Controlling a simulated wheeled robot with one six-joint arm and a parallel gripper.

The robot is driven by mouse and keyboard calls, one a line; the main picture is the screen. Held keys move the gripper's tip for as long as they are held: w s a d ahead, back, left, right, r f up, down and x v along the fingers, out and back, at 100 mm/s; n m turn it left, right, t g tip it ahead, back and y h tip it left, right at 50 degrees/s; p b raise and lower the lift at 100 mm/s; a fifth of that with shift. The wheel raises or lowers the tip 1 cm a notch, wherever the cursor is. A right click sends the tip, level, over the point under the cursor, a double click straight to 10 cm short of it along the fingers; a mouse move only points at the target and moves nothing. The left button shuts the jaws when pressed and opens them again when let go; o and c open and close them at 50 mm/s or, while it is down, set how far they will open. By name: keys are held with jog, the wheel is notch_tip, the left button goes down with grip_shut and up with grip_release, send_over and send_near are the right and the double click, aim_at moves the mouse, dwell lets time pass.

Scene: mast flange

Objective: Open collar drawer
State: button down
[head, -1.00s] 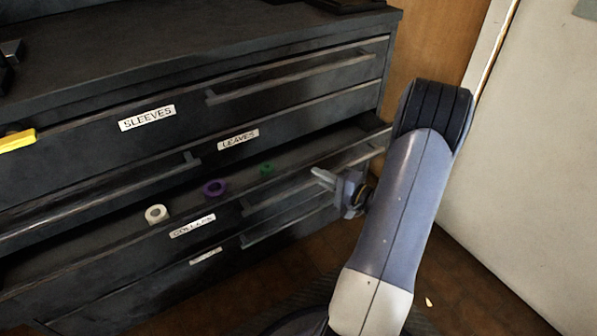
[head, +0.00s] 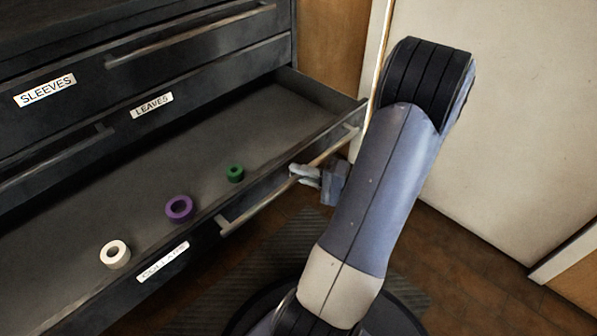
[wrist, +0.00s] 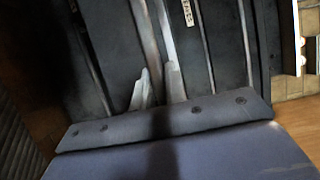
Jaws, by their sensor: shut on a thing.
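The collar drawer (head: 80,220) stands well out of the dark cabinet, and its inside shows in the head view. Its label (head: 163,262) is partly blurred. A white ring (head: 115,254), a purple ring (head: 179,209) and a green ring (head: 235,173) lie in it near the front wall. My gripper (head: 298,174) is at the drawer's bar handle (head: 262,206), shut on it right of its middle. In the wrist view the two fingers (wrist: 158,88) sit against a long bar (wrist: 146,35); the exact contact is dark.
The leaves drawer (head: 152,105) and sleeves drawer (head: 45,90) above look shut. A ribbed dark mat (head: 275,255) lies on the brown floor below. A pale wall panel (head: 500,120) stands at the right, with open floor before it.

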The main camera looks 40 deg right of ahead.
jog(key=shift+s, duration=0.3)
jog(key=c, duration=1.4)
grip_release()
jog(key=shift+c, duration=0.2)
jog(key=p+v, duration=0.2)
jog(key=v, duration=0.8)
jog(key=shift+s+d+p, duration=0.2)
jog(key=shift+s+p, duration=0.1)
jog(key=shift+s, duration=0.05)
jog(key=shift+b+x, duration=1.3)
jog(key=shift+x, duration=4.25)
